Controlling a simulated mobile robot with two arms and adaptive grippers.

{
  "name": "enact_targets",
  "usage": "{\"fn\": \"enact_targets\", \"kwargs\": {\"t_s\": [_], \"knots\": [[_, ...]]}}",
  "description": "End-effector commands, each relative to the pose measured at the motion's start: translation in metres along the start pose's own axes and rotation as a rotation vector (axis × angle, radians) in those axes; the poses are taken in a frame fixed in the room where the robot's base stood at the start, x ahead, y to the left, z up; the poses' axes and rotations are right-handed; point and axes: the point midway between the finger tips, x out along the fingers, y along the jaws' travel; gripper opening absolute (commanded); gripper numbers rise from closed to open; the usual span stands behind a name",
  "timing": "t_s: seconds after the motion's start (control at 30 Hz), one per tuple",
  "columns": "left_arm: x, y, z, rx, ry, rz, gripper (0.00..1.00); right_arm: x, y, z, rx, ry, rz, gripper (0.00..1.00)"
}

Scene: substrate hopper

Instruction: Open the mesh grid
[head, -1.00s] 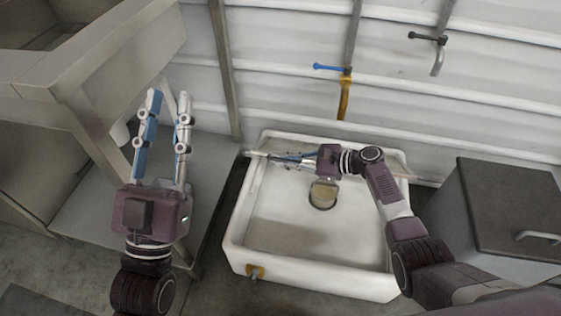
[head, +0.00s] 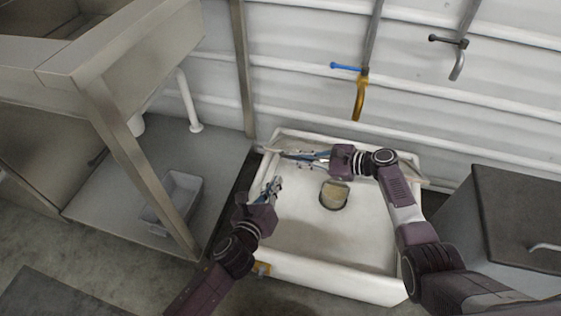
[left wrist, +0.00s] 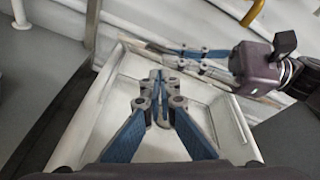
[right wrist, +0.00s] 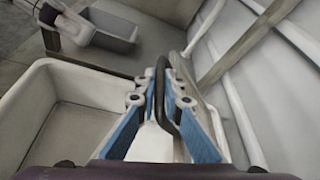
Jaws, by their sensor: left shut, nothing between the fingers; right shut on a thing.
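My right gripper (head: 292,156) is at the back left of the white sink (head: 300,262). In the right wrist view it is shut on a dark bent bar, which looks like the rim of the mesh grid (right wrist: 162,90). The mesh itself cannot be made out; a thin pale edge runs along the sink's back, partly hidden by my right arm. My left gripper (head: 276,184) is shut and empty over the sink's left side, below and apart from the right one. In the left wrist view its fingertips (left wrist: 155,78) meet above the basin.
A round drain (head: 334,195) lies in the basin. A yellow tap with a blue handle (head: 358,92) and a dark tap (head: 455,55) are on the back wall. A metal table (head: 130,165) with a grey bin (head: 178,195) stands left, a dark-topped cabinet (head: 515,215) right.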

Motion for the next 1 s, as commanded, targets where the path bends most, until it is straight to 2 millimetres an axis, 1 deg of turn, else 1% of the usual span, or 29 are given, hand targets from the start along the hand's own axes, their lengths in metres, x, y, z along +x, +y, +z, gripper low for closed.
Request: {"fn": "enact_targets", "kwargs": {"t_s": [0.03,0.1,0.2,0.3,0.47,0.8,1.0], "knots": [[0.005,0.009,-0.009,0.113,0.017,0.026,0.00,0.000,-0.002,0.000,-0.001,0.000,-0.004,0.00],[0.009,0.020,-0.018,0.246,0.037,0.054,0.00,0.000,-0.002,0.000,-0.001,0.000,-0.004,0.00],[0.013,0.031,-0.027,0.381,0.059,0.081,0.00,0.000,-0.002,0.000,-0.001,0.001,-0.004,0.00],[0.016,0.037,-0.030,0.451,0.069,0.095,0.00,0.000,-0.001,0.000,0.000,0.001,-0.003,0.00],[0.027,0.041,-0.032,0.476,0.073,0.100,0.00,0.000,-0.001,0.000,0.000,0.001,-0.003,0.00],[0.078,0.045,-0.034,0.468,0.072,0.100,0.00,0.000,-0.001,0.000,0.000,0.001,-0.002,0.00],[0.103,0.049,-0.033,0.467,0.070,0.101,0.00,0.000,-0.001,0.000,0.000,0.001,-0.002,0.00]]}}
